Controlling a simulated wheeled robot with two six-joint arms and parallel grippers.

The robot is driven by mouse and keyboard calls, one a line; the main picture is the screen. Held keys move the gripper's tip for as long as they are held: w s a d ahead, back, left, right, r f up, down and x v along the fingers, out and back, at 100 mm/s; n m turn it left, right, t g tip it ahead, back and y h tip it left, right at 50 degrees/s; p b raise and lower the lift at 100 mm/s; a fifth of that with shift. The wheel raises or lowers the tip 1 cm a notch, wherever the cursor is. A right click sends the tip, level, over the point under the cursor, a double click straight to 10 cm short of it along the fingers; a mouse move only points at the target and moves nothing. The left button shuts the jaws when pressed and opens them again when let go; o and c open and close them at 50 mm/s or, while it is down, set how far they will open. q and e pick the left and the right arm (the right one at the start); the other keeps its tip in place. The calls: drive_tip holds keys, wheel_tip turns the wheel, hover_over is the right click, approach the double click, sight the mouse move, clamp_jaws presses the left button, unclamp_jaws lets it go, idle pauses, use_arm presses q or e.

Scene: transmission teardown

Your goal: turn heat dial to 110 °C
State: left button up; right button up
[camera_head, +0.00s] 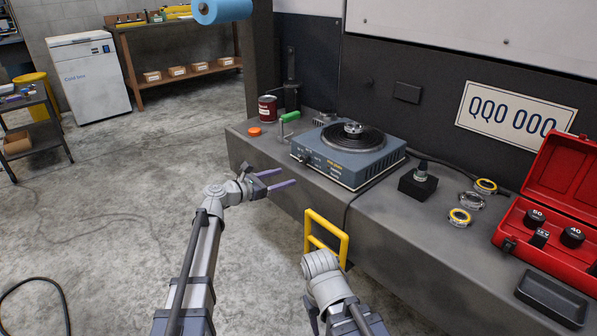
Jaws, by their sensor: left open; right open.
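The hot plate (372,160) is a blue-grey box with a black round heating plate on top, standing on the dark bench. A small metal part (353,128) sits on the heating plate. A small dark dial (306,159) shows at the left end of its front face; its markings are too small to read. My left gripper (288,178) is open and empty, with purple fingers, in front of the bench, just below and left of the dial in the picture and apart from it. My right arm reaches up at the bottom middle; its fingers do not show.
A yellow frame (343,246) stands at the bench front beside my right arm. A green-handled tool (290,117), orange cap (254,131) and red can (267,108) are left of the hot plate. A black block (417,186), rings and red case (544,243) are right.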

sight(302, 161)
use_arm(q)
drive_tip(key=shift+n+t+h, duration=0.5)
drive_tip(key=shift+n+t, duration=0.3)
drive_tip(key=shift+w+d+r, duration=0.4)
drive_tip(key=shift+w+d, duration=0.45)
drive_tip(key=shift+d, duration=0.05)
drive_tip(key=shift+w+d+r, duration=0.4)
drive_tip(key=shift+w+d, duration=0.4)
drive_tip(key=shift+d, duration=0.1)
drive_tip(key=shift+w+d+r, duration=0.4)
drive_tip(key=shift+w+d, duration=0.45)
drive_tip(key=shift+d, duration=0.05)
clamp_jaws()
